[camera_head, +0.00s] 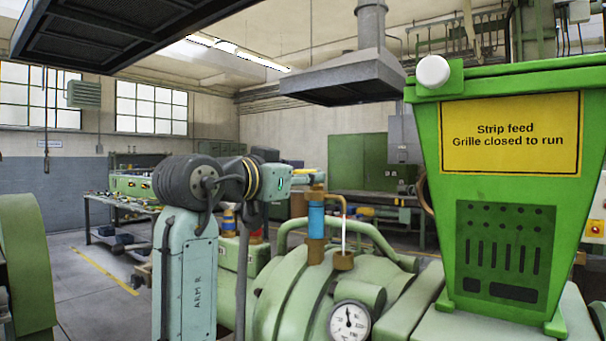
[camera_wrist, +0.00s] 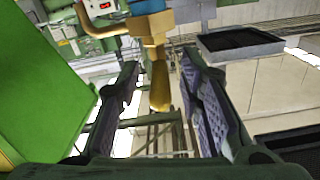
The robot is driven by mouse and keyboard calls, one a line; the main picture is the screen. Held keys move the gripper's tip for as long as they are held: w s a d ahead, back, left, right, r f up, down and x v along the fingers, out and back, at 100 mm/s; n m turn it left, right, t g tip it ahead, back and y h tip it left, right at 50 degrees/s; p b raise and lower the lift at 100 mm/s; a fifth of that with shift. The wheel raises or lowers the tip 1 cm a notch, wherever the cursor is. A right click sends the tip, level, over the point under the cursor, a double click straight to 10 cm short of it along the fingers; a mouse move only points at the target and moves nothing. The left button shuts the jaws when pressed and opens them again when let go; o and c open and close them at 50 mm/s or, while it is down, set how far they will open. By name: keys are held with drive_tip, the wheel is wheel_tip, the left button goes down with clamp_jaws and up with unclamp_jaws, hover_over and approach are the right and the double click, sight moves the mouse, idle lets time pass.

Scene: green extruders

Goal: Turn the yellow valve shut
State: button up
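A brass-yellow valve handle (camera_wrist: 160,85) shows in the wrist view, below a brass fitting and a blue pipe section (camera_wrist: 145,6). My gripper (camera_wrist: 160,62) is open, with one finger on each side of the handle and a gap on both sides. In the head view, the blue section (camera_head: 316,219) stands upright on the green machine, with a brass fitting (camera_head: 315,194) on top. My gripper (camera_head: 300,178) reaches this fitting from the left. The fingers and handle are too small there to tell contact.
A thin brass pipe (camera_head: 338,198) bends down just right of the valve. A round gauge (camera_head: 349,322) sits on the green machine (camera_head: 285,305). A large green hopper (camera_head: 427,180) with a yellow sign (camera_head: 511,134) stands close on the right. A grey hood (camera_head: 345,82) hangs above.

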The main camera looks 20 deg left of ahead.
clamp_jaws()
idle(0.7)
